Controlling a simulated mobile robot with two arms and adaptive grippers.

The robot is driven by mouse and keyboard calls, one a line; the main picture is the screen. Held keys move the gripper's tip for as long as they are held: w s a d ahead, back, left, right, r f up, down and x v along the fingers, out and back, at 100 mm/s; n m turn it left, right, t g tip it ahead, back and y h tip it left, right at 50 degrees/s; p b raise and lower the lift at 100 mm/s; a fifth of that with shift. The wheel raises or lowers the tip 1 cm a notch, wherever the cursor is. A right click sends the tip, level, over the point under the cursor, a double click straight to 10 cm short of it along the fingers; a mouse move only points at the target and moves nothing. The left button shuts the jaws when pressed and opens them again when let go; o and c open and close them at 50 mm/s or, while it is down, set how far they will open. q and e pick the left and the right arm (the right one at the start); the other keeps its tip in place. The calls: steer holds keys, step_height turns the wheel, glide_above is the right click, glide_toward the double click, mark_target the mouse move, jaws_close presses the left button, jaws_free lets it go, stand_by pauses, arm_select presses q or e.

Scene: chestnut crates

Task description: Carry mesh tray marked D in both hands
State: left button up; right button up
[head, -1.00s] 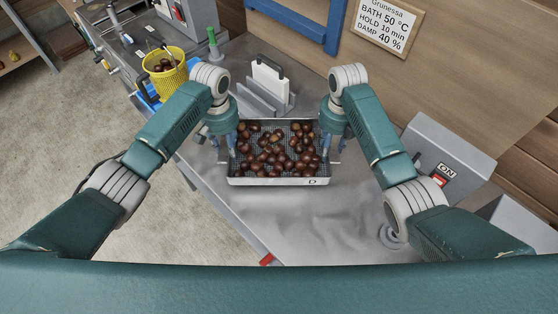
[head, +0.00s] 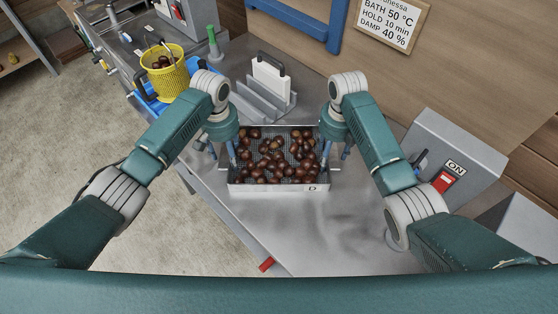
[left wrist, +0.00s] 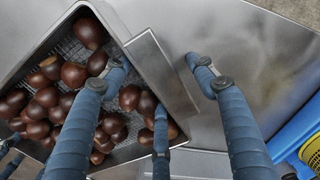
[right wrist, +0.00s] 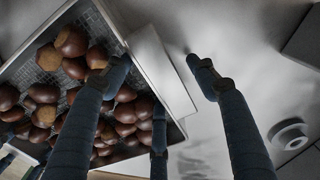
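The mesh tray marked D (head: 265,188) holds many brown chestnuts and appears to rest level on the grey metal bench. Its letter D is on the front wall at the right. My left gripper (head: 225,160) is at its left side and my right gripper (head: 334,160) at its right side. In the left wrist view the open fingers (left wrist: 158,68) straddle the tray's side flange, one over the chestnuts and one outside. The right wrist view shows the same, with open fingers (right wrist: 157,63) apart around the flange. The undersides of the flanges are hidden.
A white board in a grey stand (head: 270,78) is behind the tray. A yellow basket (head: 165,80) with chestnuts is at the back left. A grey box with an ON switch (head: 452,150) stands right. The bench in front of the tray is bare.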

arm_select(q)
steer(key=shift+r, duration=0.15)
arm_select(e)
steer(key=shift+w+r, duration=0.1)
steer(key=shift+r, duration=0.25)
arm_select(q)
step_height(320, 180, up, 12)
arm_select(e)
step_height(320, 180, up, 11)
stand_by(0.4)
steer(key=shift+r, duration=0.15)
arm_select(q)
step_height(320, 180, up, 9)
steer(key=p, duration=1.1)
arm_select(e)
step_height(320, 180, up, 16)
